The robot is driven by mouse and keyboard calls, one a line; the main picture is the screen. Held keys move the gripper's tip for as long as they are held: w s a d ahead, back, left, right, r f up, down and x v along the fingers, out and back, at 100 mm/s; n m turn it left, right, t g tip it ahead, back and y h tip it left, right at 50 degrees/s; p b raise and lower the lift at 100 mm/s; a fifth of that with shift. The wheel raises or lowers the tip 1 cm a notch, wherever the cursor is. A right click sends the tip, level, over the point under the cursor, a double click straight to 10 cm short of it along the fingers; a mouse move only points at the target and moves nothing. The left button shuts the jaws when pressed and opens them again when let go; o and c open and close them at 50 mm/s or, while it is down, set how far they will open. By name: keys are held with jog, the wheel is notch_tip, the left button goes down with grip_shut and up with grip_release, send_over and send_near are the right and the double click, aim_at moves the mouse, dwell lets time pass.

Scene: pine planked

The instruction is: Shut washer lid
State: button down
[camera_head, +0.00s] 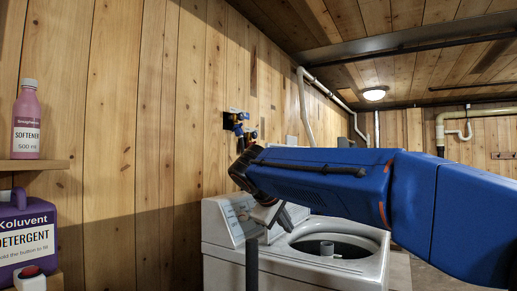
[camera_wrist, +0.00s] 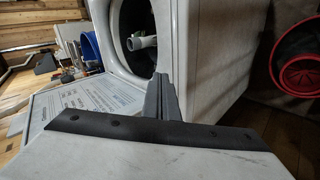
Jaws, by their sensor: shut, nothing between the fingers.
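The white washer (camera_head: 345,262) stands below my arm with its round top opening uncovered. A pale agitator (camera_head: 327,248) shows inside, and also in the wrist view (camera_wrist: 142,42). A raised white panel (camera_head: 228,220) with faint markings is at the washer's wall side. In the wrist view a white panel with printed text (camera_wrist: 95,97) lies beside the opening; I cannot tell whether it is the lid or the console. My gripper (camera_head: 268,214) is shut and empty near the raised panel, left of the opening. Its grey fingers show in the wrist view (camera_wrist: 161,98). Contact is unclear.
A purple detergent jug (camera_head: 27,238) and a pink softener bottle (camera_head: 27,120) stand at the far left, the bottle on a wooden shelf (camera_head: 32,165). Pipes and valves (camera_head: 240,128) are on the plank wall behind. A red basket (camera_wrist: 301,74) shows right of the washer in the wrist view.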

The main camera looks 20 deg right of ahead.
jog(key=w+a+r+t+h, duration=0.1)
jog(key=w+a+r+h, duration=0.4)
jog(key=w+r, duration=0.7)
jog(key=w+a+r+h, duration=0.4)
jog(key=w+a+r, duration=0.2)
jog(key=w+r, duration=0.5)
jog(key=w+d, duration=0.1)
jog(key=d, duration=1)
jog(key=shift+d+r, duration=0.25)
